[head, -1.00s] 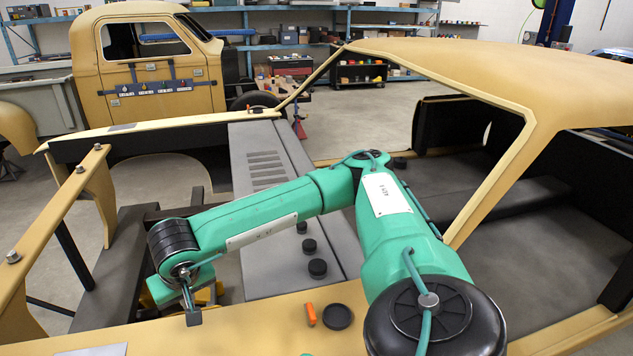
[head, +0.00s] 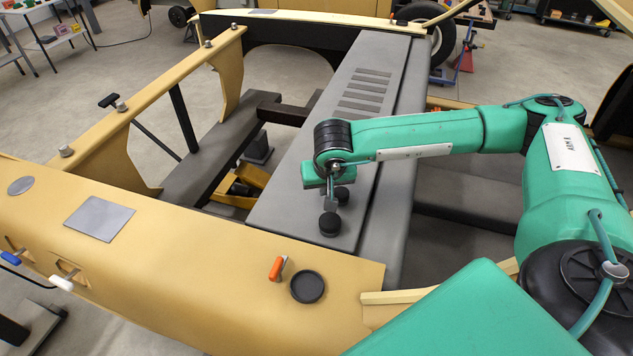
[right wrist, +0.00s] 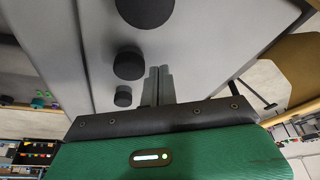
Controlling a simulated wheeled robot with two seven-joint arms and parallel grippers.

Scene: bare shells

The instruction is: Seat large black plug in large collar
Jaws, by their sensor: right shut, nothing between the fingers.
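Several black round plugs stand on the grey panel. The largest black plug (head: 330,224) is nearest the front in the head view, and it shows at the top edge of the right wrist view (right wrist: 145,8). A smaller plug (head: 342,195) is behind it, and a third (right wrist: 123,96) shows only in the right wrist view. My right gripper (head: 331,203) is shut and empty, close above the plugs, pointing down; its fingers (right wrist: 160,72) show beside them. A round black rimmed piece (head: 307,286), apparently the large collar, sits on the tan panel. My left gripper is out of view.
An orange-handled piece (head: 277,268) stands just left of the rimmed piece. A grey square plate (head: 99,218) lies on the tan panel (head: 200,265). The tan rail (head: 150,100) with bolts rises at left. A gap in the frame lies left of the grey panel (head: 300,160).

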